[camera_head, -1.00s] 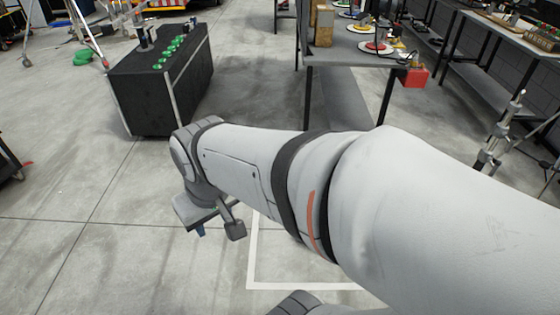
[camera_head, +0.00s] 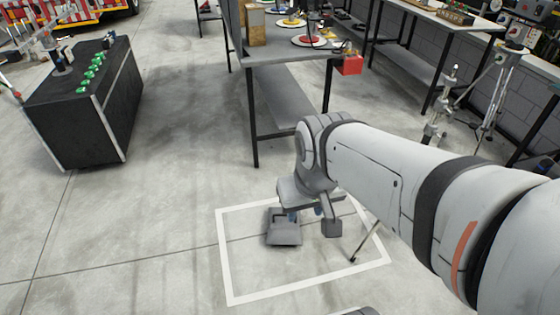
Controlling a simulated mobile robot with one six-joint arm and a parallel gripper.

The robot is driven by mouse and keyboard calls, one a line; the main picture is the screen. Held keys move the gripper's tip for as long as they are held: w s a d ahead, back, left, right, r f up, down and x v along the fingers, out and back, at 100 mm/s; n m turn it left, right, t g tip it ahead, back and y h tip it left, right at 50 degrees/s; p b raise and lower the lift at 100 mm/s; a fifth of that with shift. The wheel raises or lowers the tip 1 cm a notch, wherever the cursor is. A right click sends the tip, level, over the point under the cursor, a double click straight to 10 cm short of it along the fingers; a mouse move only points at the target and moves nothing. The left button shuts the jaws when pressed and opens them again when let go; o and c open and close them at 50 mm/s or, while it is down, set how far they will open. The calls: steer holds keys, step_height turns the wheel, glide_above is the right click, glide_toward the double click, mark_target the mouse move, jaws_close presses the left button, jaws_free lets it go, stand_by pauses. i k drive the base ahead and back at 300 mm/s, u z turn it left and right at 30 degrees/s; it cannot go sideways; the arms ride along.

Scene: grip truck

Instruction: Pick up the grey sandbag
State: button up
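A small grey item (camera_head: 284,233), apparently the grey sandbag, shows on the floor inside the left part of a white taped outline (camera_head: 228,280). Its upper edge is partly hidden by my gripper. My gripper (camera_head: 310,220) hangs downward at the end of my arm, just above and to the right of the grey item in the picture. One grey finger pad shows clearly on its right side, and a small blue part shows beneath its body. The other finger is not clear, so its opening cannot be judged. I cannot tell whether the gripper touches the grey item.
A tripod leg (camera_head: 364,241) stands on the floor inside the outline, right of my gripper. A metal table (camera_head: 283,74) with a red box (camera_head: 348,66) at its corner stands behind. A black cabinet (camera_head: 120,105) stands at left. The floor between is clear.

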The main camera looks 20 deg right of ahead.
mark_target(280, 232)
steer(key=i, duration=1.7)
steer(key=z, duration=0.05)
